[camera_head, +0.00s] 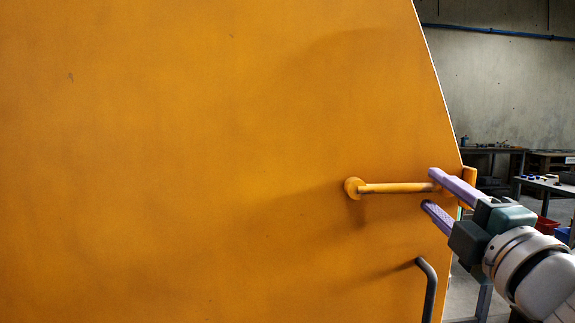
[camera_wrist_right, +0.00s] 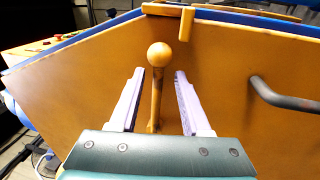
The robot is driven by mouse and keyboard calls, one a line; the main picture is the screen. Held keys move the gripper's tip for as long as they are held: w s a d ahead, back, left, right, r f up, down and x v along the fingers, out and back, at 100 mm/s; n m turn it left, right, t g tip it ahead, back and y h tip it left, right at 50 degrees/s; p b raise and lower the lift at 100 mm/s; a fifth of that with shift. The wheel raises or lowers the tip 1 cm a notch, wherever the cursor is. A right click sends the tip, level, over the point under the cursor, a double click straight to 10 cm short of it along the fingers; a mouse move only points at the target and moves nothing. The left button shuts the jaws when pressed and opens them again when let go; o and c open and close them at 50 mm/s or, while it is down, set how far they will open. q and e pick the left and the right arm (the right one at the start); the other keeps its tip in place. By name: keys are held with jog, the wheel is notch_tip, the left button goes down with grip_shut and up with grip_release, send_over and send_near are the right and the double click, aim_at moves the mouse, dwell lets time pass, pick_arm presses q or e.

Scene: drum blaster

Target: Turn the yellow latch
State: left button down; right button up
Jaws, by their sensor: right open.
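The yellow latch (camera_head: 395,188) is an orange-yellow bar on the large orange panel. It lies about level in the head view, with a round knob at its left end. In the right wrist view the latch (camera_wrist_right: 156,95) runs between my fingers, and its knob shows just beyond the fingertips. My right gripper (camera_head: 430,188) is open at the latch's right end, one purple finger above the bar and one below. In the wrist view, gaps show between the bar and both fingers of this gripper (camera_wrist_right: 159,74). The latch's right end is partly hidden by the upper finger. My left gripper is not in view.
The orange panel (camera_head: 200,150) fills most of the head view. A dark curved handle (camera_head: 429,290) sticks out below the latch and also shows in the wrist view (camera_wrist_right: 280,97). An orange bracket (camera_head: 469,175) sits at the panel's right edge. Workbenches stand behind at right.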

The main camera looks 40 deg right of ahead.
notch_tip(320, 180, up, 20)
jog(key=p, duration=1)
jog(key=shift+c, duration=0.4)
